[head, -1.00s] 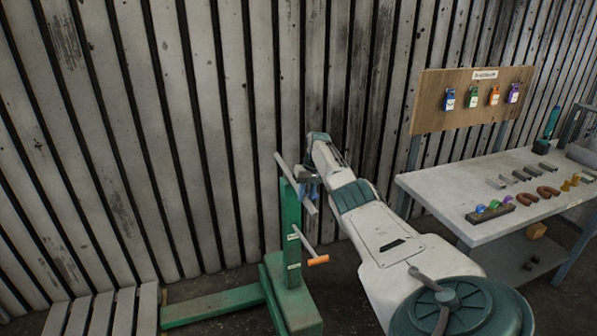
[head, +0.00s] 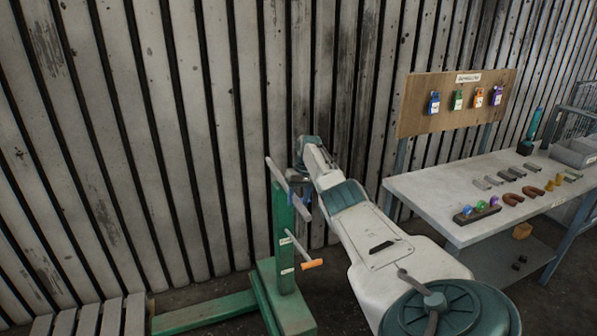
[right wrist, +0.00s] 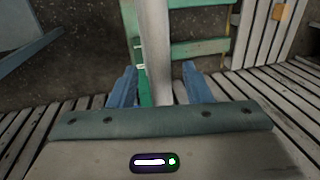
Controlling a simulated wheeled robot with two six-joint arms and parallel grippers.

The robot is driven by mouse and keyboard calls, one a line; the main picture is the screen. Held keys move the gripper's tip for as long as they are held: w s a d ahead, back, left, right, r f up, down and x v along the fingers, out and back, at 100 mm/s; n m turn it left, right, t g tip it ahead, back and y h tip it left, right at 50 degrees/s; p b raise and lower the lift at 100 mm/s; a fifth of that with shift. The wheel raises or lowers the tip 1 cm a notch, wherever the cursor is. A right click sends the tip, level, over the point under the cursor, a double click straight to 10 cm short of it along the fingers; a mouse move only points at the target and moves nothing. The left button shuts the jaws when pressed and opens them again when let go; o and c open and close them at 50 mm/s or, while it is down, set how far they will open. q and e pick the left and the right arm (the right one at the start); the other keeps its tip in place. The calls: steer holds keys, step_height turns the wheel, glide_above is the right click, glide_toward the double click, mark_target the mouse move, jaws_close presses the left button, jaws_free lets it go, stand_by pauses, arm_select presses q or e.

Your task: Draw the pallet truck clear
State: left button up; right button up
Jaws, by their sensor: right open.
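The green pallet truck (head: 285,245) stands before the plank wall, its upright post topped by a grey crossbar (head: 273,168). A lever with an orange grip (head: 312,264) sticks out lower on the post. One green fork (head: 205,312) runs left along the floor. My right gripper (head: 306,192) is at the crossbar. In the right wrist view, its two blue fingers (right wrist: 157,88) stand open on either side of the grey bar (right wrist: 154,45), with visible gaps. The truck's green frame (right wrist: 185,50) shows beyond. My left gripper is not in view.
A slatted pallet (head: 90,318) lies at the lower left, by the fork's end. A workbench (head: 440,200) with small parts and a tag board (head: 425,118) stands at the right. The plank wall (head: 150,130) closes off the back.

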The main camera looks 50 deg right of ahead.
step_height(320, 180, up, 11)
steer(key=s+d+b, duration=0.1)
steer(key=b, duration=0.1)
steer(key=shift+d+f, duration=0.2)
steer(key=shift+d, duration=0.2)
steer(key=shift+s, duration=0.1)
stand_by(0.3)
